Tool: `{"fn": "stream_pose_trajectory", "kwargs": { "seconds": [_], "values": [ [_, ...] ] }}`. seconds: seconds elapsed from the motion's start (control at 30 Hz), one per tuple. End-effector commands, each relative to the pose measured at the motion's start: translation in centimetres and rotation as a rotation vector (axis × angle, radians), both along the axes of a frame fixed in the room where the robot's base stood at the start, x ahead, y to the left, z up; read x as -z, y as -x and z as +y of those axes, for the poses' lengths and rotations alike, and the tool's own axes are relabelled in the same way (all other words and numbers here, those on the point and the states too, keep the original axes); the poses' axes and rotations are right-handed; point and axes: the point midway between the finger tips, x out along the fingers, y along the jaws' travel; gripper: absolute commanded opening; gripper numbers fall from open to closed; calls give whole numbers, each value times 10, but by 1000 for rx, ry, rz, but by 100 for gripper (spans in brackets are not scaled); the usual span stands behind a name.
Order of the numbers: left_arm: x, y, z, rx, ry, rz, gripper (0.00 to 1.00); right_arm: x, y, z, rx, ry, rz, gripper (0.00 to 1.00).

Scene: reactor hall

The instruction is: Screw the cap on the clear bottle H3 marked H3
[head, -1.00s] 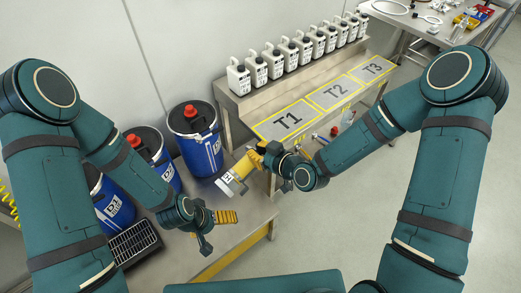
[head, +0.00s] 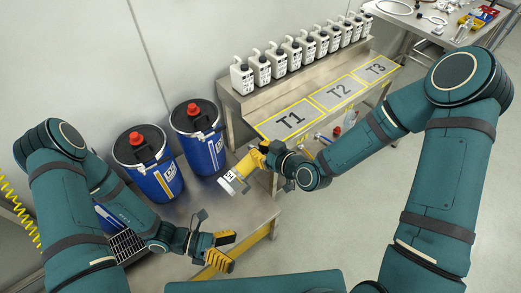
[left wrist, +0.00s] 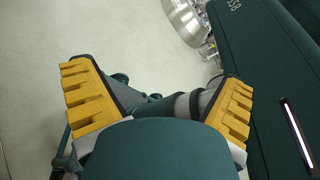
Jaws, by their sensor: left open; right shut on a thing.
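The bottle H3 (head: 230,182) is pale, with a white label reading H3 turned sideways. It is tilted in my right gripper (head: 249,166), whose yellow fingers are shut on its upper end in the head view. The fingers hide that end, and I cannot make out a cap. My left gripper (head: 229,249) is below the bottle, apart from it, near the front edge of the low steel table. Its yellow fingers are open. In the left wrist view the left gripper (left wrist: 160,105) shows widely spread fingers with nothing between them.
Blue drums (head: 198,139) with red caps stand behind on the left. A steel bench (head: 255,108) carries a row of white jugs (head: 262,70) and marked areas T1 (head: 291,119), T2 and T3. A cluttered table (head: 424,30) is at the back right. Open floor lies right.

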Motion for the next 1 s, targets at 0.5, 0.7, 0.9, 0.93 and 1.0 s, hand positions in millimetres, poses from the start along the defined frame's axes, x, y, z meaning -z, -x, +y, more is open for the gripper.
{"fn": "stream_pose_trajectory", "kwargs": {
  "seconds": [0.5,0.7,0.9,0.93,1.0],
  "values": [
    [-25,-110,68,-792,522,397,98,-1,0,0,0,-1,-2,0],
    [-25,-117,79,-854,571,410,98,-1,0,0,0,-1,-2,0],
    [-26,-117,79,-853,572,411,98,-1,0,0,0,-1,-2,0],
    [-26,-118,79,-852,571,410,98,-1,0,0,0,-1,-2,0],
    [-26,-118,78,-852,571,410,98,-1,0,0,0,-1,-2,0]
  ]
}}
